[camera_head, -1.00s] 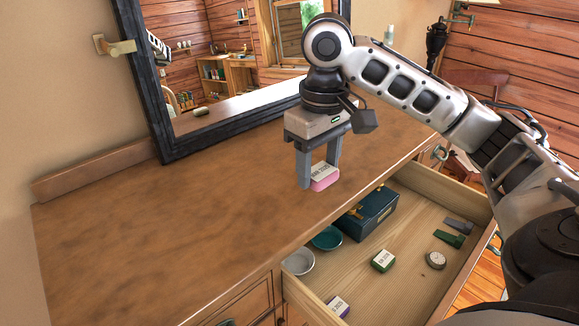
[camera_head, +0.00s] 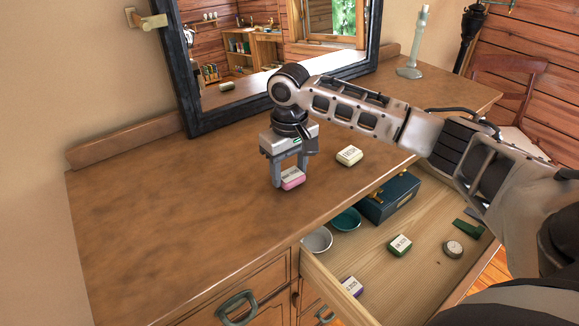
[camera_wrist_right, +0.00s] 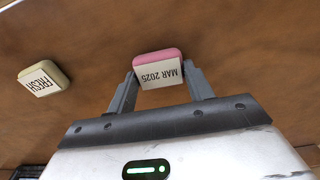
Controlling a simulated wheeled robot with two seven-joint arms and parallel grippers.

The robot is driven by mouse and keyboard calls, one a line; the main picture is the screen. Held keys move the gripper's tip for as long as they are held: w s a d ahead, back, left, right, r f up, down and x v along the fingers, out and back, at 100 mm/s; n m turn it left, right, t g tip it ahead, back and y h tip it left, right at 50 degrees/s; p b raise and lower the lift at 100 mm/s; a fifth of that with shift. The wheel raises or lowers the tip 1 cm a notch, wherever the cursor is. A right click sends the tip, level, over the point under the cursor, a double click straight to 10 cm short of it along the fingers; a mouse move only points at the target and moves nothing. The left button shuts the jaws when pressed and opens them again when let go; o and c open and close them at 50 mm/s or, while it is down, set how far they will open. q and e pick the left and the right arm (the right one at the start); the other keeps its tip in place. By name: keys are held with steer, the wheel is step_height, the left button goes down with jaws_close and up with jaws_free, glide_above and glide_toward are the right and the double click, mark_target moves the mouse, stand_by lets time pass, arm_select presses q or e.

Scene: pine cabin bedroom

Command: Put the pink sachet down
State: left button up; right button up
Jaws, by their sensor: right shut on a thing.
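The pink sachet (camera_head: 292,179) has a pale label and is between the fingers of my right gripper (camera_head: 290,178), low over the dresser top (camera_head: 170,215). I cannot tell whether it touches the wood. In the right wrist view the sachet (camera_wrist_right: 158,70) shows a label reading "MAR 2025", and the fingers of my right gripper (camera_wrist_right: 160,85) are shut on its two sides. My left gripper is not in view.
A cream sachet (camera_head: 349,156) labelled "FRESH" (camera_wrist_right: 43,80) lies on the dresser top. A mirror (camera_head: 190,90) stands behind. The dresser's left side is clear.

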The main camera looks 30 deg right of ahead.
mark_target(289, 173)
steer(key=shift+f, duration=0.2)
steer(key=o, duration=0.9)
steer(key=shift+o, duration=0.2)
step_height(289, 173, up, 12)
steer(key=shift+r+b, duration=0.15)
steer(key=shift+b, duration=0.2)
